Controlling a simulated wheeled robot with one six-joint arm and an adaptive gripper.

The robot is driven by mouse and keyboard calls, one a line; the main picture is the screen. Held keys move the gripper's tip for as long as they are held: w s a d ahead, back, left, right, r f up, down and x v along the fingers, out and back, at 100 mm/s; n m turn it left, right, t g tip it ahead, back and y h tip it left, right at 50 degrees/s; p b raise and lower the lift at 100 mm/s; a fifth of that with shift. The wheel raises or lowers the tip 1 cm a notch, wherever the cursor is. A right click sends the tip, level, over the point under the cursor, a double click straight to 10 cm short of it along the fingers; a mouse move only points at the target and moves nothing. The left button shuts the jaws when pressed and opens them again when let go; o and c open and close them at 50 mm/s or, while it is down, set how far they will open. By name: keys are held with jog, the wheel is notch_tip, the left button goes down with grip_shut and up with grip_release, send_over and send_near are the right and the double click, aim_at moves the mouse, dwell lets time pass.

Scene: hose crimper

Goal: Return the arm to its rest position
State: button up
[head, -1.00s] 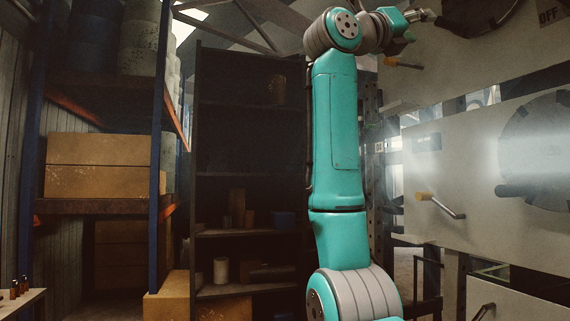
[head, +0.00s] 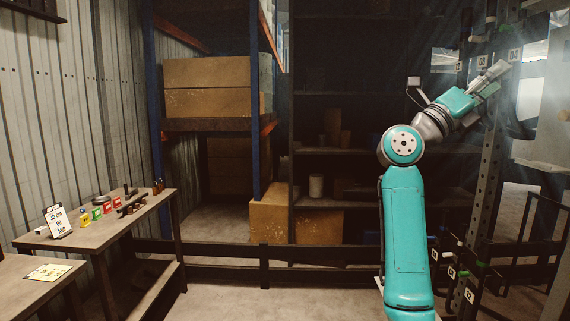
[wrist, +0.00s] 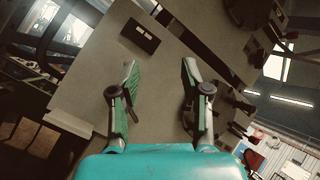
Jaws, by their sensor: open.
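My arm shows in the head view as a teal arm, its lower link upright and its forearm tilted up to the right. My gripper (head: 492,76) is at its upper right end, near a dark perforated upright. In the wrist view my gripper (wrist: 158,85) has its two fingers well apart, with nothing between them. Behind the fingers is a large pale panel (wrist: 75,85) with a small dark rectangular plate (wrist: 140,36) on it. I cannot tell from the head view how close the gripper is to the upright.
A dark perforated upright (head: 490,165) with pegs and tags stands close right of my arm. A workbench (head: 110,228) with small coloured items and a sign card (head: 57,221) is at left. Shelving with boxes (head: 207,87) stands behind a low rail (head: 235,252). Floor at front centre is clear.

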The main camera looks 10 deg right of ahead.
jog(key=w+a+f+n+t+h, duration=0.1)
jog(key=a+f+n+t, duration=0.1)
jog(key=f, duration=0.5)
jog(key=w+a+f+n+t+h, duration=0.1)
jog(key=a+f+n, duration=0.15)
jog(key=f, duration=0.45)
jog(key=s+a+f+n+t+y, duration=0.35)
jog(key=f+n+t, duration=0.4)
jog(key=f, duration=0.35)
jog(key=s+a+f+n+t+y, duration=0.4)
jog(key=f+n+t, duration=0.4)
jog(key=f, duration=0.4)
jog(key=s+a+f+n+t+y, duration=0.3)
jog(key=a+f+n+t, duration=0.25)
jog(key=f+n, duration=0.45)
jog(key=s+a+f+n+y, duration=0.5)
jog(key=s+f+n+y, duration=0.1)
jog(key=s+f, duration=0.25)
jog(key=s+a+f+n+y, duration=0.4)
jog(key=s+f+n+y, duration=0.1)
jog(key=s+f+y, duration=0.3)
jog(key=s+a+f+n+g+y, duration=0.1)
jog(key=s+a+f+n+g, duration=0.1)
jog(key=s, duration=0.8)
jog(key=s+a+f+n+g+y, duration=0.1)
jog(key=s+a+f+n+g, duration=0.1)
jog(key=s, duration=0.8)
jog(key=shift+a+n+g, duration=0.2)
jog(key=shift+n+g, duration=0.6)
jog(key=shift+g, duration=0.3)
